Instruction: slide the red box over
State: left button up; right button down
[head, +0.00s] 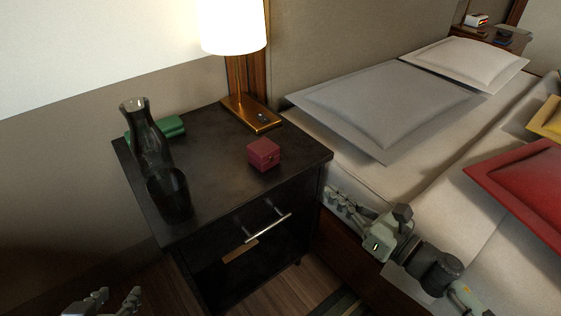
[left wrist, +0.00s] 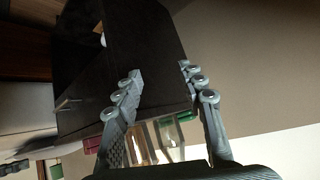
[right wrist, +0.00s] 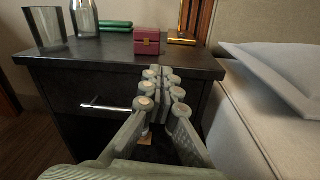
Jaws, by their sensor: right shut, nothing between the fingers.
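The small red box (head: 264,154) sits on the dark nightstand top (head: 215,165), toward its right side and in front of the lamp base. The right wrist view shows the red box (right wrist: 147,41) just beyond the nightstand's front edge. My right gripper (head: 332,192) is shut and empty, beside the nightstand's front right corner and apart from the box. In the right wrist view its fingertips (right wrist: 164,72) meet at about the height of the top's edge. My left gripper (head: 103,297) is low at the bottom left. The left wrist view shows its fingers (left wrist: 160,72) spread with nothing between them.
A dark glass bottle (head: 148,140), a dark glass (head: 172,196) and a green object (head: 170,127) stand on the left of the nightstand. A lamp (head: 257,112) stands at the back. The bed (head: 400,175) is close on the right. The top's front middle is clear.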

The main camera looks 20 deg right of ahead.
jog(key=a+n+y, duration=0.1)
jog(key=a+n, duration=0.1)
jog(key=n, duration=0.1)
jog(key=p, duration=0.2)
send_near(272, 161)
jog(key=shift+g, duration=0.3)
jog(key=x, duration=0.6)
jog(key=shift+r, duration=0.4)
pick_arm(q)
jog(key=s+a+f+n+g+y, duration=0.1)
jog(key=s+a+f+g, duration=0.3)
jog(key=s+a, duration=0.4)
jog(key=shift+s+g+y, duration=0.5)
jog(key=shift+g+y, duration=0.3)
jog(key=shift+g, duration=0.1)
pick_arm(e)
jog(key=shift+w+a+f, duration=0.1)
jog(key=shift+w+a, duration=0.05)
jog(key=shift+w, duration=0.2)
pick_arm(q)
jog(key=shift+a, duration=0.1)
